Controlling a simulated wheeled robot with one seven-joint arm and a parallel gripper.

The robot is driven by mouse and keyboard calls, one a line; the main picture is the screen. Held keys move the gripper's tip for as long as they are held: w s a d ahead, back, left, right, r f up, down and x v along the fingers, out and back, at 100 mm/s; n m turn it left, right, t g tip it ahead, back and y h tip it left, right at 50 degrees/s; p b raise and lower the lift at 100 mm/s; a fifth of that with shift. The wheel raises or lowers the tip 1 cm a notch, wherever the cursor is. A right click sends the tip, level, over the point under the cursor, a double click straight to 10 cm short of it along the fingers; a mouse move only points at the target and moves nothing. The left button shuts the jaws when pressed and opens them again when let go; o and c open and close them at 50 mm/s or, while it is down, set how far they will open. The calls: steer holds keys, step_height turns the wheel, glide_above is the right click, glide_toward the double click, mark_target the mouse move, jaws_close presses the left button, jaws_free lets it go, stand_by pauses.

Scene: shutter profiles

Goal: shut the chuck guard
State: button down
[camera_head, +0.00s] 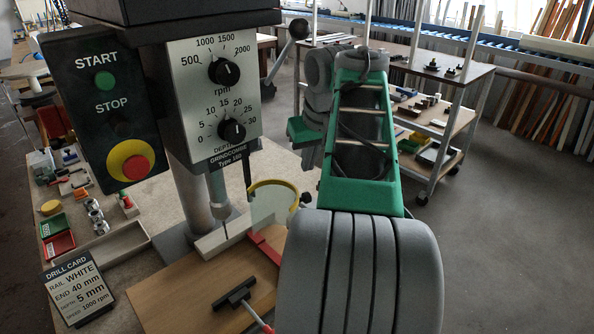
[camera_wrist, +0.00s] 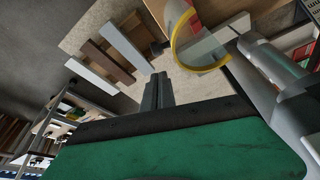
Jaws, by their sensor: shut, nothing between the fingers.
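The chuck guard (camera_head: 273,188) is a clear curved shield with a yellow rim. In the head view it stands to the right of the drill chuck and bit (camera_head: 222,210), swung out to the side, so the bit shows uncovered. In the wrist view the guard's yellow rim (camera_wrist: 179,42) arches near the top, just beyond and right of my fingers. My gripper (camera_wrist: 160,78) is shut and empty, with a visible gap in the picture between its tips and the rim. In the head view my arm hides the gripper.
A white rail (camera_head: 222,238) lies under the bit, with a red clamp piece (camera_head: 265,247) beside it. The control panel (camera_head: 105,110) and dial box (camera_head: 215,95) stand at left. Several loose profiles (camera_wrist: 107,62) lie left of my fingers. A shelved trolley (camera_head: 440,130) stands behind.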

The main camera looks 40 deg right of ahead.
steer(key=x, duration=0.9)
steer(key=shift+f, duration=0.2)
steer(key=shift+s+b, duration=0.2)
steer(key=shift+b, duration=0.1)
